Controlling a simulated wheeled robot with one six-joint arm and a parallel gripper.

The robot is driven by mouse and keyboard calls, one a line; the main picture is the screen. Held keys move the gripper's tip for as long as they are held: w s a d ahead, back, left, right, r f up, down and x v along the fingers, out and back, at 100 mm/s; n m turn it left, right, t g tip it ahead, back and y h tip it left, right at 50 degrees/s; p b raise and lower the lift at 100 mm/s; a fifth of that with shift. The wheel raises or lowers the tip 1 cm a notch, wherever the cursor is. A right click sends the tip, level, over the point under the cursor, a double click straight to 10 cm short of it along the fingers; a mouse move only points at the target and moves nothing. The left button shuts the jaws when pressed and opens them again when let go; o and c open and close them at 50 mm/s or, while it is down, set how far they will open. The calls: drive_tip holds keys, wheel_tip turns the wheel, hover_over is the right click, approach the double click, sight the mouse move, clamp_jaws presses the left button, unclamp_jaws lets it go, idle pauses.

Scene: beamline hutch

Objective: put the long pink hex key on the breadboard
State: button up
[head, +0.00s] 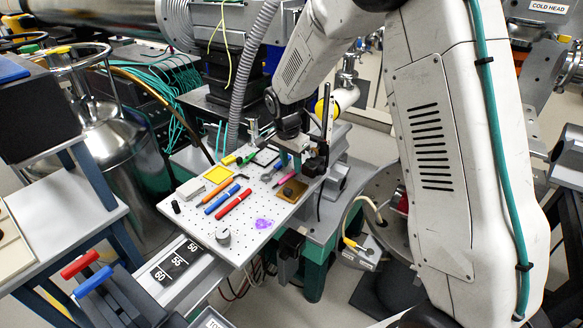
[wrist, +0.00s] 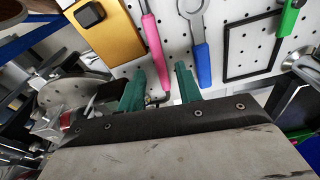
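The long pink hex key (wrist: 153,42) lies over the white perforated breadboard (wrist: 122,72) in the wrist view, its bent metal end toward my gripper. My gripper (wrist: 159,72) is open, with its two green fingers on either side of the key's near end. A gap shows between the key and each finger. In the head view the pink key (head: 286,178) shows small on the right part of the breadboard (head: 188,222), beside a brown-gold plate.
The gold plate (wrist: 122,38) with a black block (wrist: 88,13) lies left of the key. A blue-handled wrench (wrist: 202,62) and a black frame (wrist: 248,76) lie to its right. Blue (head: 222,199) and red (head: 233,204) tools lie mid-board. The board's front left is mostly clear.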

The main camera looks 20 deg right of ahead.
sight(289, 174)
drive_tip(key=s+r+n, duration=0.1)
drive_tip(key=s+r, duration=0.3)
drive_tip(key=r, duration=0.4)
drive_tip(key=s+r+n, duration=0.1)
drive_tip(key=s+r, duration=0.3)
drive_tip(key=r, duration=0.4)
drive_tip(key=s+d+r+n, duration=0.1)
drive_tip(key=s+n, duration=0.2)
drive_tip(key=s, duration=0.7)
drive_tip(key=s+d+r+n, duration=0.1)
drive_tip(key=s+r+n, duration=0.1)
drive_tip(key=s, duration=0.8)
drive_tip(key=s+d+r+n+y, duration=0.1)
drive_tip(key=s+n, duration=0.4)
drive_tip(key=s, duration=0.5)
drive_tip(key=shift+d+r, duration=0.15)
drive_tip(key=shift+r, duration=0.2)
drive_tip(key=shift+t, duration=0.3)
